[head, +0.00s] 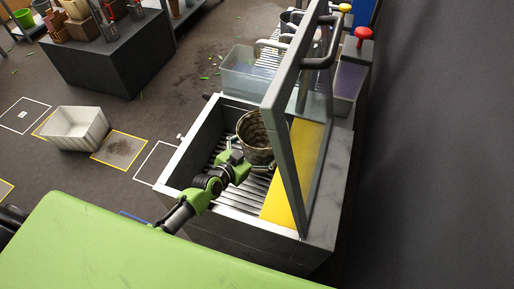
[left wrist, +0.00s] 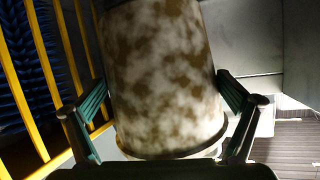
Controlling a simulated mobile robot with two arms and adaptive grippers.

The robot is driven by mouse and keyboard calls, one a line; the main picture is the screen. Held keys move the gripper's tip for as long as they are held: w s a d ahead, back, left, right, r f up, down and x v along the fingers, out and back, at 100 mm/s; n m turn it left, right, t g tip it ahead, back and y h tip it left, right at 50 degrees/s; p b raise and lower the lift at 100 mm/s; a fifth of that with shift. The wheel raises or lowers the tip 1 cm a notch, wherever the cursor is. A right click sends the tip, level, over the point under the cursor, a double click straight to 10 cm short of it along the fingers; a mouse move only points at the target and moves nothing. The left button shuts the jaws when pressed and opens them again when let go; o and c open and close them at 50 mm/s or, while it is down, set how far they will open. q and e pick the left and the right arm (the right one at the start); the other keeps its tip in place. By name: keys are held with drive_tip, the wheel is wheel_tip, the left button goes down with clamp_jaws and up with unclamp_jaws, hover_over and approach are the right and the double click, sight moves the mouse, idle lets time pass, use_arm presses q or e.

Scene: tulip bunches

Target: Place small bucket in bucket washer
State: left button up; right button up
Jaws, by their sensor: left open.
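The small bucket (head: 255,132), mottled brown and whitish with dirt, stands inside the bucket washer (head: 184,143), a grey open-topped box with a slatted floor. The washer's framed lid (head: 283,75) is raised. My left gripper (head: 247,156) reaches over the washer's near-left side and is open, with one finger on each side of the bucket. In the left wrist view the bucket (left wrist: 165,80) fills the middle between the spread fingers (left wrist: 165,108). I cannot tell whether the fingers touch it. The bucket's underside is hidden. My right gripper is not in view.
A clear tub (head: 243,76) stands behind the washer. A white crate (head: 75,128) sits on the floor at left. Yellow bars (left wrist: 22,85) and blue bristles are close on the left in the wrist view.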

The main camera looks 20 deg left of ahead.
sight(250, 153)
use_arm(q)
drive_tip(key=shift+s+d+p, duration=0.1)
drive_tip(key=shift+s+p, duration=0.1)
drive_tip(key=shift+p, duration=0.15)
drive_tip(key=shift+s+r, duration=0.15)
drive_tip(key=shift+s, duration=0.05)
drive_tip(key=v, duration=0.7)
drive_tip(key=shift+w+a+r, duration=0.2)
drive_tip(key=shift+r, duration=0.15)
drive_tip(key=shift+p, duration=0.35)
